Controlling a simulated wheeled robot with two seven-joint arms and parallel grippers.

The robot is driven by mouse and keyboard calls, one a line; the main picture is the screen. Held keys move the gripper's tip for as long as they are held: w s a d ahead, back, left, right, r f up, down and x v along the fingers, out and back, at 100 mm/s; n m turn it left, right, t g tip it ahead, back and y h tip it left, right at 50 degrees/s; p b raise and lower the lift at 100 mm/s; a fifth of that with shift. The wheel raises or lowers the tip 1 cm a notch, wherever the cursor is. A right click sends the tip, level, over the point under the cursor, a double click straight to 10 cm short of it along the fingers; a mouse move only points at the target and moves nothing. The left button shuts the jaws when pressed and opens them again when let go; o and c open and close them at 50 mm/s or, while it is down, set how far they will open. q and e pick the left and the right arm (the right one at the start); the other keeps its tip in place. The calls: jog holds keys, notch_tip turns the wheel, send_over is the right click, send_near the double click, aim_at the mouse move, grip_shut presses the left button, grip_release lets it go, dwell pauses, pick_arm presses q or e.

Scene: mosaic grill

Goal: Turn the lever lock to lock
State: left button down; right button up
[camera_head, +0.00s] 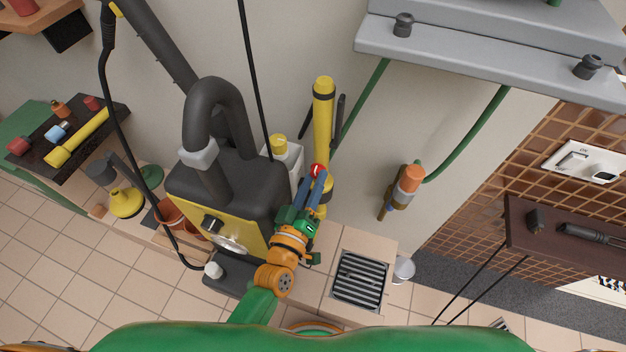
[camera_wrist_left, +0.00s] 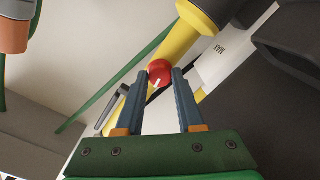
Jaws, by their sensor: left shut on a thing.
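A red round knob with a small white mark (camera_head: 317,169) sits in front of a yellow upright tube (camera_head: 322,120) by the wall; I take it for the handle of the lever lock. My left gripper (camera_head: 316,176) is closed on this knob. In the left wrist view the knob (camera_wrist_left: 160,70) is between the blue fingertips (camera_wrist_left: 162,79), with the yellow tube (camera_wrist_left: 188,38) behind it. The rest of the lever is mostly hidden by the knob and fingers, so its angle cannot be told. My right gripper is not in view.
A dark machine with a yellow front (camera_head: 238,236) stands just left of my left arm. A white container with a yellow cap (camera_head: 288,155) is close beside the tube. A floor grate (camera_head: 360,279) lies right of the arm. A grey shelf (camera_head: 480,55) overhangs at upper right.

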pick_arm(q)
jog(key=shift+n, duration=1.8)
jog(key=shift+r, duration=0.1)
jog(key=c, duration=0.5)
grip_release()
jog(key=v, duration=0.7)
